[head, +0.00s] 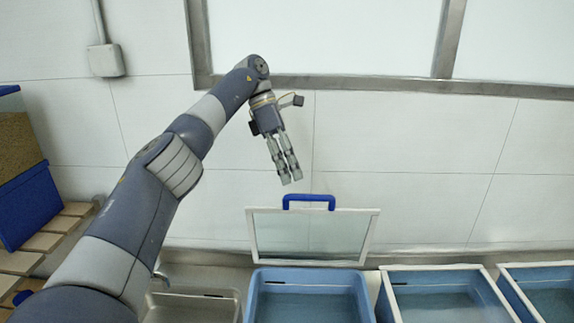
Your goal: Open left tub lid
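The left tub (362,300) is a blue basin at the bottom centre, with its top open and water inside. Its lid (377,235), a clear pane in a white frame, stands raised, nearly upright, at the tub's back edge. The lid's blue handle (308,199) is on its top edge. My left gripper (291,180) hangs just above and left of the handle, pointing down and apart from it. Its two fingers lie close together with nothing between them. My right gripper is out of view.
Two more blue tubs, the middle (388,300) and right one (508,288), stand to the right. A metal sink (238,300) is on the left. Blue containers (28,205) sit on a slatted wooden surface (62,224) at far left. A tiled wall and window frame are behind.

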